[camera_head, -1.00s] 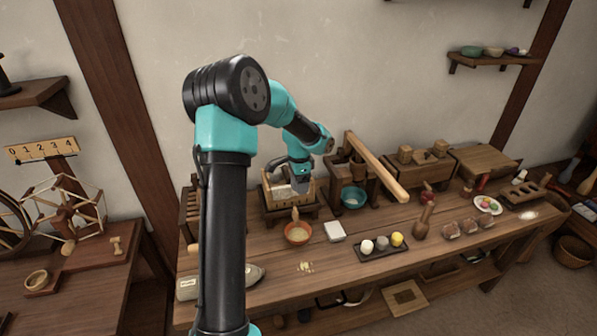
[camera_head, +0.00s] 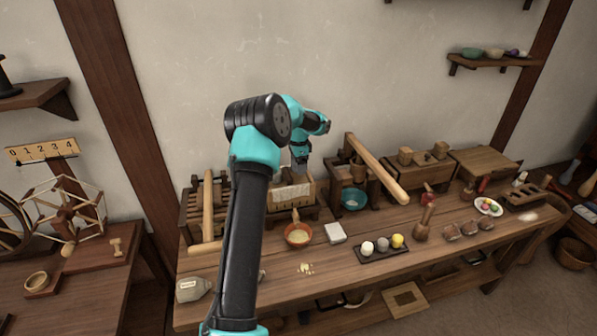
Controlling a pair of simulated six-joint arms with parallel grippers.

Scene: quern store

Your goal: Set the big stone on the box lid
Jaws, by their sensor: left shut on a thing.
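My left gripper (camera_head: 299,170) is raised just above the back of a wooden box (camera_head: 307,194) with white cloth over its front. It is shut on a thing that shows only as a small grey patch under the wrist. This seems to be the big stone, but its outline is too small to be sure. A gap to the box cannot be judged. I cannot make out the box lid clearly. My right gripper is out of view.
A frame with a long slanting beam (camera_head: 377,168) stands close right of the box. A bowl (camera_head: 297,235), a white block (camera_head: 335,232) and a tray of balls (camera_head: 383,248) are in front. My left arm hides part of the bench's left end.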

